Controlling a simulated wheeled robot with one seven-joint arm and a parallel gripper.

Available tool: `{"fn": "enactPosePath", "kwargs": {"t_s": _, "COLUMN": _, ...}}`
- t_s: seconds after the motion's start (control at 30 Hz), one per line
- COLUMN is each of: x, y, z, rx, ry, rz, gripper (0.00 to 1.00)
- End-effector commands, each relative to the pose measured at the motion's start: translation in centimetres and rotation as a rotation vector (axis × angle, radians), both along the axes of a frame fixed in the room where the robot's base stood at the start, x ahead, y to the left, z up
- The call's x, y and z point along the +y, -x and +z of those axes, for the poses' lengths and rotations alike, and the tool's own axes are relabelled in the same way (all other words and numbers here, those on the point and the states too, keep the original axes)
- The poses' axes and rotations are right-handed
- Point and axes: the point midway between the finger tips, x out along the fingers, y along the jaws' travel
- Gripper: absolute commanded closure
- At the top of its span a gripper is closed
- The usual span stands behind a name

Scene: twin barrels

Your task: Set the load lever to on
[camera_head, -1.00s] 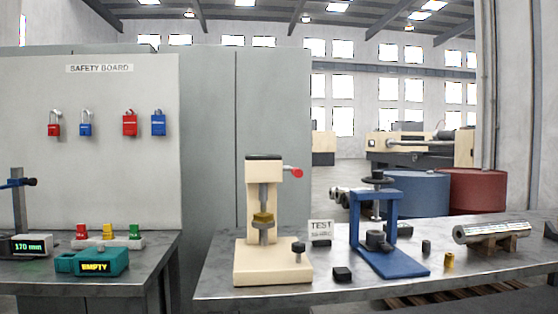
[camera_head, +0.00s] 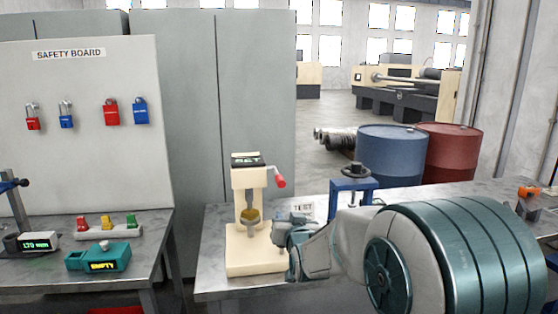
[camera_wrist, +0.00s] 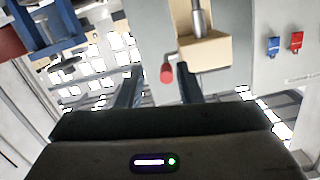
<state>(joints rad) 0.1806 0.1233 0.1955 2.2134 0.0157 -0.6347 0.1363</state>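The cream hardness tester (camera_head: 250,260) stands on the right bench. Its load lever (camera_head: 281,181) has a red knob and sticks out from the upper right side, sloping down to the right. My gripper (camera_head: 293,230) is below the lever, close to the tester's column; its fingertips are not clear there. In the wrist view, which looks upside down, my gripper (camera_wrist: 158,80) has its two fingers apart. The red knob of the load lever (camera_wrist: 167,74) appears between them, nearer the right finger. Contact cannot be told. The fingers hold nothing visible.
A blue press (camera_head: 352,187) stands behind my arm, which hides much of the bench. The left bench holds a teal box (camera_head: 98,258) reading EMPTY. Padlocks hang on the safety board (camera_head: 85,150). Blue and red barrels (camera_head: 392,160) stand behind the bench.

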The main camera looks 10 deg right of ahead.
Motion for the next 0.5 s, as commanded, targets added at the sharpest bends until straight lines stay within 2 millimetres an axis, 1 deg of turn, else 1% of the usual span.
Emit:
{"fn": "enactPosePath", "kwargs": {"t_s": 0.03, "x": -0.2, "y": -0.5, "z": 2.2, "rx": -0.036, "ry": -0.008, "rz": -0.004, "gripper": 0.68}}
{"fn": "enactPosePath", "kwargs": {"t_s": 0.13, "x": -0.3, "y": -1.1, "z": 3.9, "rx": -0.091, "ry": -0.018, "rz": -0.007, "gripper": 0.68}}
{"fn": "enactPosePath", "kwargs": {"t_s": 0.23, "x": -0.3, "y": -1.4, "z": 4.6, "rx": -0.122, "ry": -0.024, "rz": -0.008, "gripper": 0.68}}
{"fn": "enactPosePath", "kwargs": {"t_s": 0.37, "x": -0.3, "y": -2.0, "z": 4.7, "rx": -0.132, "ry": -0.026, "rz": -0.009, "gripper": 0.68}}
{"fn": "enactPosePath", "kwargs": {"t_s": 0.5, "x": -0.3, "y": -3.6, "z": 4.7, "rx": -0.129, "ry": -0.027, "rz": -0.009, "gripper": 0.68}}
